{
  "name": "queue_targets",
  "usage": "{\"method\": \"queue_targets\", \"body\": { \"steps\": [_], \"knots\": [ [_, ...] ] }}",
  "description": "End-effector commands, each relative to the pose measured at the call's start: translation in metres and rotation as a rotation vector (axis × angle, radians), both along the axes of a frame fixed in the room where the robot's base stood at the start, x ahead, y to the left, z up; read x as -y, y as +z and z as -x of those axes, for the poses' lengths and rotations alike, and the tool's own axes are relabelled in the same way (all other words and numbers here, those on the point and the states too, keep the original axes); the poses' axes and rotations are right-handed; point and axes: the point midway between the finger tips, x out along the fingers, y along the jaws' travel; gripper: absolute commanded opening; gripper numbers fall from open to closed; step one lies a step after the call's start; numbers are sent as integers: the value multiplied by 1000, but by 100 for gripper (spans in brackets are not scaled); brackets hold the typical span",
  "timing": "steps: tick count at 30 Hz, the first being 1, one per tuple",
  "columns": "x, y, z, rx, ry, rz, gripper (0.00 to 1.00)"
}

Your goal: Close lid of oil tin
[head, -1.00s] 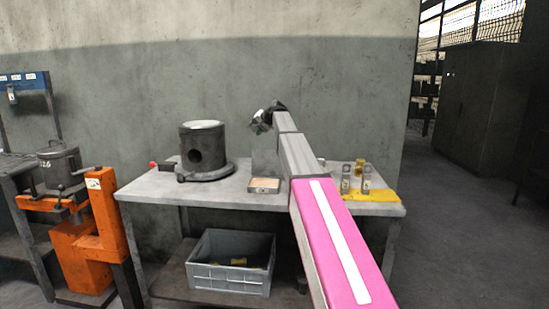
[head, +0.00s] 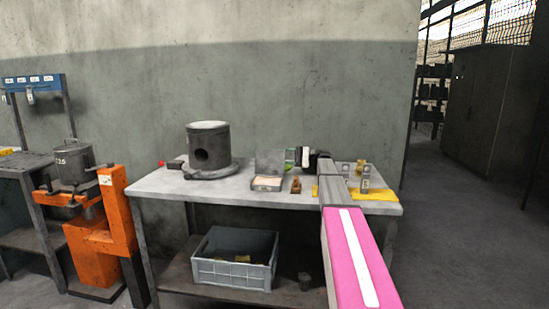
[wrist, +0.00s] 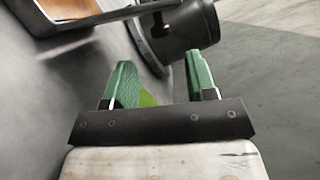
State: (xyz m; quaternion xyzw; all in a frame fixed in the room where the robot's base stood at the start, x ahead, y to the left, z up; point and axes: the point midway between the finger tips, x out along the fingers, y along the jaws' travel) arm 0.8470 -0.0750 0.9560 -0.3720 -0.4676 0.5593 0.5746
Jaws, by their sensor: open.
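The oil tin (head: 267,184) seems to be the small shallow grey box with a pale inside, near the table's front edge in the head view. Its lid (head: 269,162) stands upright at the back, so the tin is open. My gripper (head: 289,158) is just right of the lid, its green finger close to the lid's right edge; I cannot tell whether they touch. In the wrist view my gripper (wrist: 160,85) has its two green fingers apart with nothing solid held between them. An open box with a pale inside, probably the tin (wrist: 68,9), shows at the top left there.
A dark cylinder on a round base (head: 208,150) stands left of the tin. Metal brackets stand around a yellow sheet (head: 378,195) at the right. A grey crate (head: 235,275) sits on the lower shelf.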

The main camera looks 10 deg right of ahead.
Motion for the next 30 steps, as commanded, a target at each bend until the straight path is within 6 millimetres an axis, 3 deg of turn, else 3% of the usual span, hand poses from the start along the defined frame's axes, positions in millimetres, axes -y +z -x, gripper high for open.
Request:
{"method": "queue_targets", "body": {
  "steps": [12,23,27,28,30],
  "knots": [
    [-58,7,4,1,0,3,51],
    [-66,8,4,1,-2,3,51],
    [-66,8,4,1,-2,3,6],
    [-66,8,4,1,-2,3,0],
    [-66,8,4,1,-2,3,0]
  ]
}}
